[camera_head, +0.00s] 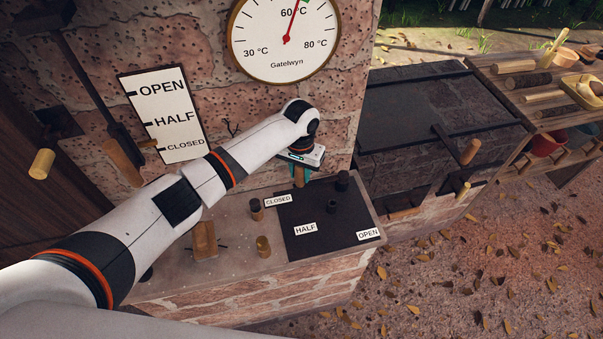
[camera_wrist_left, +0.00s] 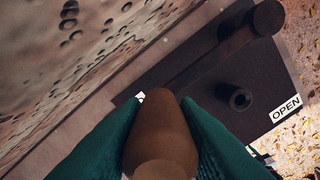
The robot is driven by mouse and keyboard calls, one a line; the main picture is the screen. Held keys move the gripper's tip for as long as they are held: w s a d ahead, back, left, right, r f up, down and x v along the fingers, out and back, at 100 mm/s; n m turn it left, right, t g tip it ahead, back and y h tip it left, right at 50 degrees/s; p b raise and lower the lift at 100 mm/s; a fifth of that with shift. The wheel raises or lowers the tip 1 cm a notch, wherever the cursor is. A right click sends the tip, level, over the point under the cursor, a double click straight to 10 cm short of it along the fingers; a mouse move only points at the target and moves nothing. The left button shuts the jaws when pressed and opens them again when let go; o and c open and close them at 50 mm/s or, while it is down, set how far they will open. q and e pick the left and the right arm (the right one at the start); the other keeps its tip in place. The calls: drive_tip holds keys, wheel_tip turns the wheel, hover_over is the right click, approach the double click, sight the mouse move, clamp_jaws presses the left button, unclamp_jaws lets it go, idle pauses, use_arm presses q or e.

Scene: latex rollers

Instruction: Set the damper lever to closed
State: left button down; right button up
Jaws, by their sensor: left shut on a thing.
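My left gripper (camera_head: 300,172) is shut on a brown wooden handle (camera_wrist_left: 160,135), with a green finger on each side of it in the left wrist view. A dark bar (camera_wrist_left: 210,55) runs from a round dark post (camera_wrist_left: 268,17) toward this handle, over a black plate (camera_head: 318,243) on the stone ledge. The plate has a CLOSED label (camera_head: 277,200) at its left, a HALF label (camera_head: 305,229) at its front and an OPEN label (camera_head: 368,234) at its right. The held handle is at the plate's back left, nearer CLOSED than OPEN. The bar's joint with the handle is hidden.
A wall sign (camera_head: 163,116) also reads OPEN, HALF, CLOSED, with a wooden-handled lever (camera_head: 122,163) beside it. A short peg (camera_head: 331,206) stands on the plate. Small pots (camera_head: 263,246) stand left of it. The brick wall is close behind my gripper.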

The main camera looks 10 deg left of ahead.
use_arm(q)
drive_tip(key=shift+w+a+r, duration=0.1)
drive_tip(key=c, duration=1.1)
unclamp_jaws()
